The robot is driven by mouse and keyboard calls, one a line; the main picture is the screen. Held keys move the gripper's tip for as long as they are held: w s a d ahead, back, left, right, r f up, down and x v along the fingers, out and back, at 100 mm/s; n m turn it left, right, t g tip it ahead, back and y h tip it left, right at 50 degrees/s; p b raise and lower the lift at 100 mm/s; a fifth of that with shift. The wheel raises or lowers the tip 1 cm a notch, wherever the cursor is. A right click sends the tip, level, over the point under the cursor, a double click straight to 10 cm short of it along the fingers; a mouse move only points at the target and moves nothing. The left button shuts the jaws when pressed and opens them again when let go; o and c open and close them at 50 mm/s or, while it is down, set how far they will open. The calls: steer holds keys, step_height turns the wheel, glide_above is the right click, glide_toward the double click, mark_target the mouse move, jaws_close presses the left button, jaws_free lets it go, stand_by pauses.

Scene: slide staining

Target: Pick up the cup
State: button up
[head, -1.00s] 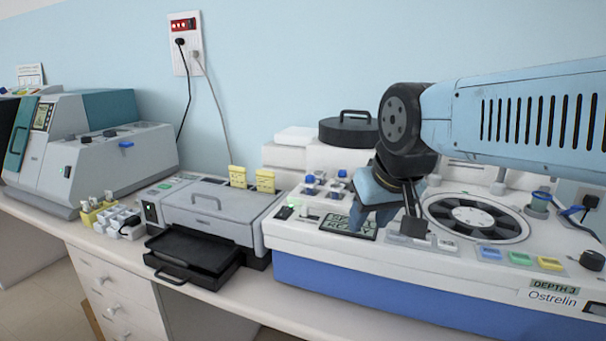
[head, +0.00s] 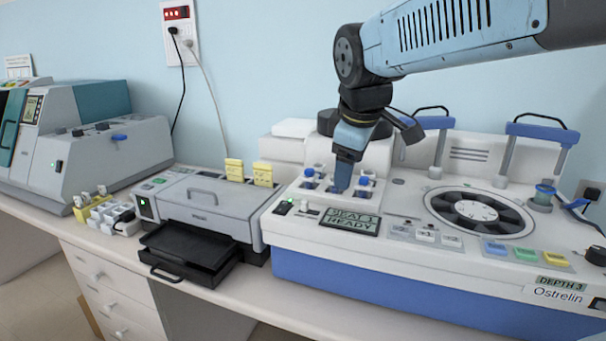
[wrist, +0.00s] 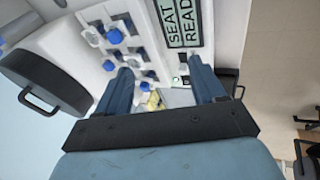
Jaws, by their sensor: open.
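Several small cups with blue tops stand in the left part of the white staining machine, one at the left (head: 309,172) and one at the right (head: 364,181) of my gripper (head: 343,178). I cannot tell which of them is the task's cup. The wrist view shows blue tops (wrist: 114,37) left of and beyond my left finger. My gripper (wrist: 163,72) is open, its two blue fingers apart, with nothing visible held between them. In the head view its fingertips hide part of the cup area; contact cannot be told.
The machine's display (head: 350,222) reads "SEAT 1 READY". A round black lid with a handle (wrist: 48,80) lies close left in the wrist view. Blue-handled frames (head: 540,131) and a carousel (head: 470,211) are to the right. A grey printer (head: 205,215) stands left.

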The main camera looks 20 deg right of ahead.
steer(key=w+a+r+n+g+h, duration=0.1)
steer(key=w+r+n, duration=0.1)
steer(key=w+n, duration=0.7)
steer(key=w+a+r+n, duration=0.1)
steer(key=w+r+n, duration=0.2)
steer(key=w+n, duration=0.6)
steer(key=shift+n, duration=0.7)
steer(key=x, duration=0.5)
steer(key=s+x, duration=0.1)
steer(key=x, duration=0.1)
steer(key=shift+f, duration=0.6)
steer(key=shift+s+x, duration=0.2)
steer(key=shift+x, duration=2.65)
steer(key=shift+c, duration=0.5)
steer(key=c, duration=1)
